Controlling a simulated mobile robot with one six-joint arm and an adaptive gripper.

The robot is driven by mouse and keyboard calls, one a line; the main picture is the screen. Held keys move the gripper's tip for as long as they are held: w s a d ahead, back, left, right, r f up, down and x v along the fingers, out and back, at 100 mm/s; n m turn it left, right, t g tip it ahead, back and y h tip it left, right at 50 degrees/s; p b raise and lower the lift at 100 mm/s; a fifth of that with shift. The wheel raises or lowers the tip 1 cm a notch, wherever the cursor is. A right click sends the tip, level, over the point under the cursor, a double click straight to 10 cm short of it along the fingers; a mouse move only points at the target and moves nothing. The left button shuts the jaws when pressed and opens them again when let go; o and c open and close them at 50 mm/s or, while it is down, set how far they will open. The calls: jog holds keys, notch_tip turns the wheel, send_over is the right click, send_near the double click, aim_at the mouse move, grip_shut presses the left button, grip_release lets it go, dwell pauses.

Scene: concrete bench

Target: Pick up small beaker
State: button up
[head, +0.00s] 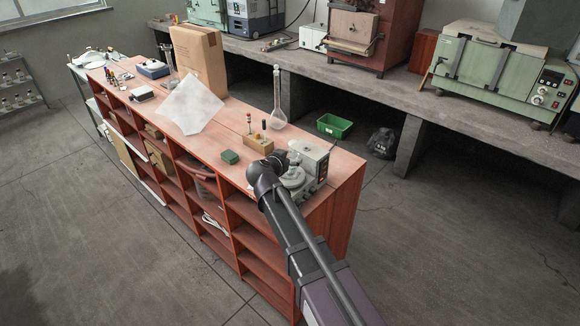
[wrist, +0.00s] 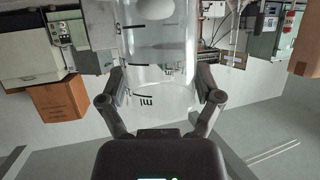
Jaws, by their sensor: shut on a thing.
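The small beaker (wrist: 158,68) is clear glass with dark printed marks and fills the upper middle of the wrist view. My gripper (wrist: 162,85) has one finger on each side of the beaker and is shut on it. The marks appear upside down in this view. In the head view my arm reaches over the near end of the red-brown bench (head: 340,177). The beaker cannot be made out there, and my fingers are hidden by the arm.
A grey instrument (head: 311,162) stands close beside my wrist. A wooden block with small bottles (head: 258,143), a green box (head: 230,157) and a tall glass flask (head: 277,100) are nearby on the bench. A cardboard box (head: 198,60) and a white sheet (head: 190,105) are farther back.

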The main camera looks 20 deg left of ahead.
jog(key=shift+r, duration=0.1)
jog(key=shift+r+p, duration=1.75)
jog(key=shift+p, duration=0.15)
jog(key=s+d+r+p, duration=0.1)
jog(key=s+d, duration=0.2)
jog(key=s, duration=1.2)
jog(key=shift+s+d, duration=0.2)
jog(key=shift+s, duration=0.15)
jog(key=shift+s+r, duration=0.1)
